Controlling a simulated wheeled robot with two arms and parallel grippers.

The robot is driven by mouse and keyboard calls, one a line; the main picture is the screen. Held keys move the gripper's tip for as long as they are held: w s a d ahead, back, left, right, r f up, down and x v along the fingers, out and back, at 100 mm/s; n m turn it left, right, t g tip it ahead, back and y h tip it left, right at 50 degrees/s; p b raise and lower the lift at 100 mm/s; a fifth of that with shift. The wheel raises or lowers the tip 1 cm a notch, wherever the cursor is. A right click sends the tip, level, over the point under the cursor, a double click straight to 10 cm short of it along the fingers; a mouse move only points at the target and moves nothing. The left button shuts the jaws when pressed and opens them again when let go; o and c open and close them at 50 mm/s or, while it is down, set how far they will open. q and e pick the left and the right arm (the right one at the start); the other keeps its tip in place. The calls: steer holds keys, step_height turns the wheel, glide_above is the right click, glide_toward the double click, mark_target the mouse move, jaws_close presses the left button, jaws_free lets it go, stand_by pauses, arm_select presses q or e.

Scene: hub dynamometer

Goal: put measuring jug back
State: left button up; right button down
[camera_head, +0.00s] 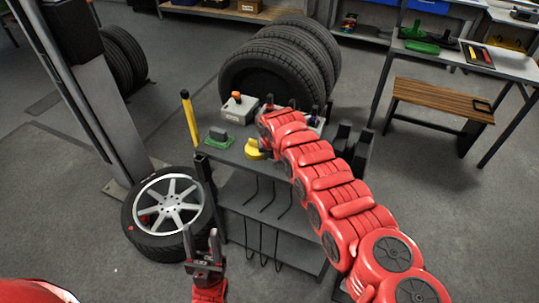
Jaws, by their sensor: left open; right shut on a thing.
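I cannot make out a measuring jug clearly in the head view. My red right arm reaches from the lower right over the dark cart (277,236). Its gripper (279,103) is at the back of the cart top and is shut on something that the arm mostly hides. My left gripper (203,242) is open and empty, fingers up, in front of the cart's left side and apart from it. A yellow object (255,150) sits on the cart top beside the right arm.
A grey box with an orange knob (239,108) and a green-based item (217,138) are on the cart. A yellow post (189,119) stands at its left corner. A wheel (169,207) lies left, tyres (281,70) stand behind. A wooden-topped bench (443,99) is right.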

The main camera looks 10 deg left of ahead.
steer(key=shift+f, duration=0.2)
steer(key=c, duration=0.9)
jaws_free()
